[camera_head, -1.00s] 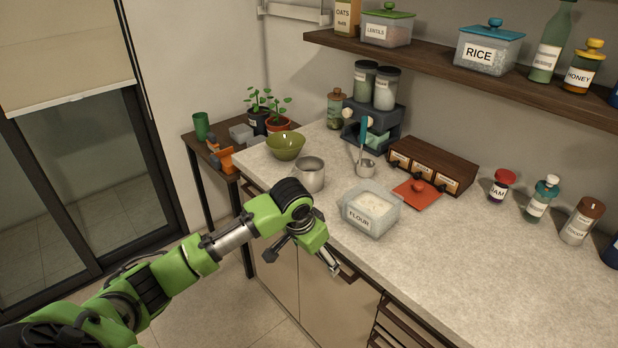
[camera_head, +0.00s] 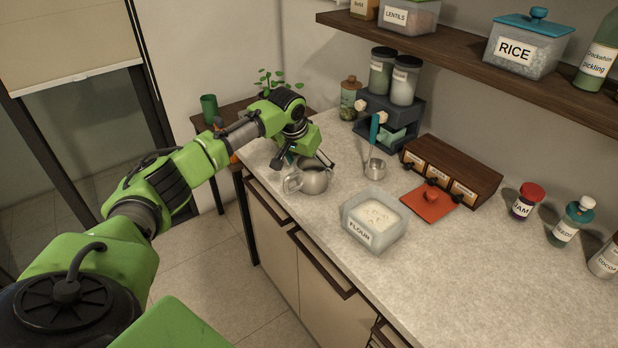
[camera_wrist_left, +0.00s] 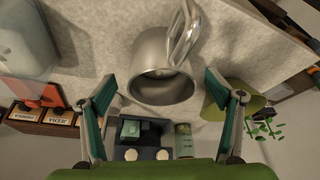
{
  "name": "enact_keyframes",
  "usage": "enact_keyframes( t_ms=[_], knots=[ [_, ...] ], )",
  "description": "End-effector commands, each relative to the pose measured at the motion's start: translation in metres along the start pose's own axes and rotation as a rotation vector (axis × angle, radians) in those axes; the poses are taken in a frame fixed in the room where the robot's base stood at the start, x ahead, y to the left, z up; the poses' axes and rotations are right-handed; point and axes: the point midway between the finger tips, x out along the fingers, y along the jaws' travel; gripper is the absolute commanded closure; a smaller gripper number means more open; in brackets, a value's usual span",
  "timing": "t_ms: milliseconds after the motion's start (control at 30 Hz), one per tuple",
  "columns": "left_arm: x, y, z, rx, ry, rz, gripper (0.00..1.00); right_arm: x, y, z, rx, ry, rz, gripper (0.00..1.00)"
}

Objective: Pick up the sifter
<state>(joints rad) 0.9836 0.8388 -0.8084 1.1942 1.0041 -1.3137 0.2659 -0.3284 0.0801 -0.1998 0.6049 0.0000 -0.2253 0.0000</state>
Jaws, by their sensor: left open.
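The sifter, a grey metal cup with a looped handle (camera_head: 314,180), stands on the counter near its left front edge. In the left wrist view the sifter (camera_wrist_left: 160,72) lies ahead between my spread fingers, its round rim toward me and its handle at the top right. My left gripper (camera_head: 306,163) is open and empty, just behind the sifter in the head view. Its fingers also show in the left wrist view (camera_wrist_left: 160,84), with gaps to the cup on both sides. Whether a finger touches the sifter is not clear. My right gripper is not in view.
A flour container (camera_head: 373,220) and a metal scoop with a teal handle (camera_head: 375,168) stand right of the sifter. The front right counter is clear.

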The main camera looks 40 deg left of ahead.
Motion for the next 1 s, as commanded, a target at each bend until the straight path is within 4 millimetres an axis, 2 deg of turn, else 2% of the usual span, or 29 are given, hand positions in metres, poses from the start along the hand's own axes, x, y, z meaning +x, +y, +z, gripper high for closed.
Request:
enact_keyframes(
  t_ms=[67, 200, 300, 433, 600, 733, 900, 967, 1000],
  knots=[
    [0.006, 0.0, 0.0, 0.0, 0.0, 0.0, 0.16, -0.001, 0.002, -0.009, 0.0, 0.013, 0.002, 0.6],
    [0.013, 0.0, -0.001, 0.001, 0.0, 0.0, 0.16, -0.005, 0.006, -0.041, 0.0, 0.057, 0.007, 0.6],
    [0.023, 0.0, -0.002, 0.0, -0.001, 0.0, 0.16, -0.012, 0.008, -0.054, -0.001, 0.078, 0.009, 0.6],
    [0.04, -0.001, -0.004, 0.0, -0.001, 0.0, 0.16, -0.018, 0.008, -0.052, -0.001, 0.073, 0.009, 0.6],
    [0.057, -0.001, -0.003, 0.0, -0.001, 0.001, 0.16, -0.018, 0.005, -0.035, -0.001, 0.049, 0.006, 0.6],
    [0.061, -0.001, -0.003, 0.0, 0.001, 0.0, 0.16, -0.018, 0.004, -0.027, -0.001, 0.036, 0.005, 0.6],
    [0.061, -0.001, -0.003, 0.001, 0.001, 0.0, 0.16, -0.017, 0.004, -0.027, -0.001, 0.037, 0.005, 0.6],
    [0.061, -0.001, -0.003, 0.001, 0.001, 0.0, 0.29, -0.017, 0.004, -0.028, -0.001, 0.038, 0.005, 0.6],
    [0.061, -0.001, -0.003, 0.001, 0.001, 0.0, 0.4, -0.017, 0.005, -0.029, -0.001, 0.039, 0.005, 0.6]
  ],
)
